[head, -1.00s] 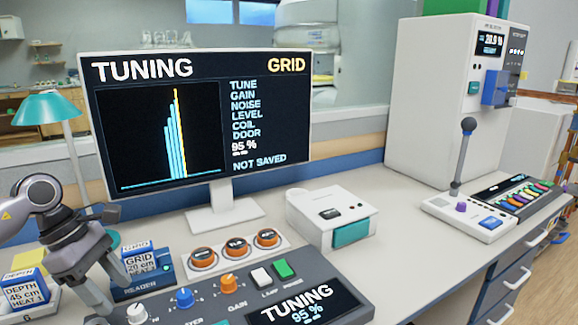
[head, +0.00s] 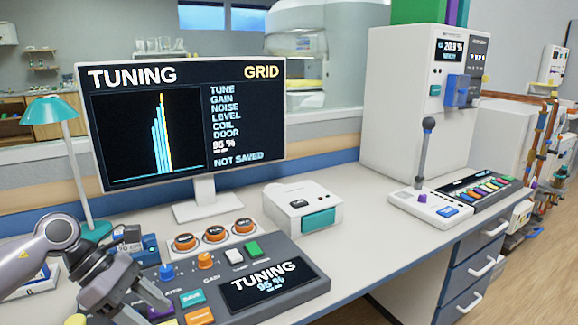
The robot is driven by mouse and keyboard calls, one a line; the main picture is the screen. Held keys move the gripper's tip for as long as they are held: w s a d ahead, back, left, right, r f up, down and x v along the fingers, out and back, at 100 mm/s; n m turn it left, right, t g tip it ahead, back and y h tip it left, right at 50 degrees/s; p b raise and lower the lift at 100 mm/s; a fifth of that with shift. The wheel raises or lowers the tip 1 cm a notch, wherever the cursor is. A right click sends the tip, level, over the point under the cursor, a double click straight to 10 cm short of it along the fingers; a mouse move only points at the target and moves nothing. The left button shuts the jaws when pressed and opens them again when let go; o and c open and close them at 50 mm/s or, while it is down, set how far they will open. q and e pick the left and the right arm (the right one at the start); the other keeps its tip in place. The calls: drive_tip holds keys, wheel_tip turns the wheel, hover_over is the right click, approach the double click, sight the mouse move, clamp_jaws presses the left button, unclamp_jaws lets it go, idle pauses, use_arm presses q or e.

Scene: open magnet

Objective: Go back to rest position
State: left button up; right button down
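My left gripper (head: 140,304) comes in from the lower left, over the left end of the tuning console (head: 290,268). Its fingers look apart, with nothing seen held between them. It hides part of the console's left side and the blue reader box (head: 150,247) behind it. My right gripper is out of view. The monitor (head: 183,120) reads TUNING, GRID, 95 % and NOT SAVED. The console's small screen (head: 265,285) also reads TUNING 95 %.
A teal lamp (head: 50,110) stands at the left. Behind the console are several orange-rimmed buttons (head: 215,233) and a white box (head: 300,202). A lever unit (head: 428,205) and a tall white cabinet (head: 410,105) stand at the right. The counter's right front is clear.

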use_arm(q)
drive_tip(key=s+d+r+n+t+h+p, duration=0.1)
drive_tip(key=d+r+n+t+h+p, duration=0.1)
drive_tip(key=d+n+t+h, duration=0.45)
drive_tip(key=s+d+r+n+t+h+p, duration=0.15)
drive_tip(key=d+n+h, duration=0.25)
drive_tip(key=d+n, duration=0.55)
drive_tip(key=s+a+f+n+t+y+p, duration=0.1)
drive_tip(key=a+f+n+t+y, duration=0.4)
drive_tip(key=n, duration=0.7)
drive_tip(key=s+a+f+n+t+y+p, duration=0.25)
drive_tip(key=f+n+y, duration=0.35)
drive_tip(key=n, duration=0.6)
drive_tip(key=s+a+f+n+g+y, duration=0.4)
drive_tip(key=s+f+n+g+y, duration=0.1)
drive_tip(key=s+f+n, duration=0.5)
drive_tip(key=shift+s+p, duration=0.45)
drive_tip(key=shift+s, duration=0.4)
drive_tip(key=shift+r, duration=0.1)
